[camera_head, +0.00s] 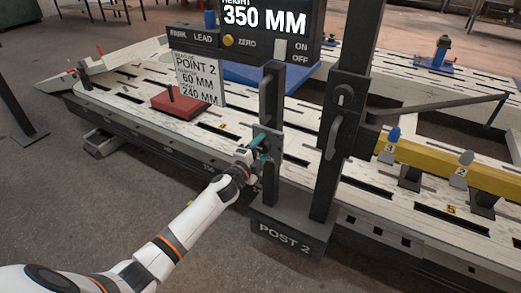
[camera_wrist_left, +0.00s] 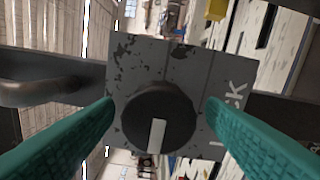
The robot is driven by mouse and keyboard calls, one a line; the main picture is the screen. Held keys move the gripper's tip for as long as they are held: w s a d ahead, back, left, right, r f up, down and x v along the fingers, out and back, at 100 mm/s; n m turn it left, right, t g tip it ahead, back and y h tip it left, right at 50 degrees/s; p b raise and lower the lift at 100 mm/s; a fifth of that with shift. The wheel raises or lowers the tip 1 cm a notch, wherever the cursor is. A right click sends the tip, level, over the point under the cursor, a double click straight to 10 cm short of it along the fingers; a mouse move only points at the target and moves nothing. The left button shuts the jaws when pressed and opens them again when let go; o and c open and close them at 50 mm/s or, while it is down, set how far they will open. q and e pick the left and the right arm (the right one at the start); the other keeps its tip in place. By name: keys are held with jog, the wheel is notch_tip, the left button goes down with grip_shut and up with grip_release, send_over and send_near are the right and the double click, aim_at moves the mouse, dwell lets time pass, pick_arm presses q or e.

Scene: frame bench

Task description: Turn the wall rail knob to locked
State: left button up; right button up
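A round black knob (camera_wrist_left: 158,117) with a white pointer mark shows in the left wrist view. Its pointer is toward the bottom of that picture. It sits on a worn dark plate (camera_wrist_left: 180,65), with partly covered white lettering ending in "CK" at the right. In the head view the plate (camera_head: 272,145) is on the short upright of the POST 2 stand; the knob is hidden there. My left gripper (camera_head: 262,144) is at this plate. Its teal fingers (camera_wrist_left: 160,103) are open, one on each side of the knob, with visible gaps. My right gripper is out of view.
The tall dark post (camera_head: 343,140) with a handle and another knob (camera_head: 345,95) stands right of the plate. A yellow rail (camera_head: 430,163) with numbered clips extends right. A display box (camera_head: 245,38) hangs above. A red block (camera_head: 180,103) lies on the slotted bench.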

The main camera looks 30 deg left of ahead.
pick_arm(q)
jog(key=shift+s, duration=0.1)
jog(key=shift+s+f, duration=0.1)
jog(key=shift+s, duration=0.2)
jog(key=s+a+p, duration=0.1)
jog(key=s, duration=1)
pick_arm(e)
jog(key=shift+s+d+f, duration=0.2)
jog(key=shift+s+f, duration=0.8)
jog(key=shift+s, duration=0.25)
pick_arm(q)
jog(key=shift+s, duration=0.1)
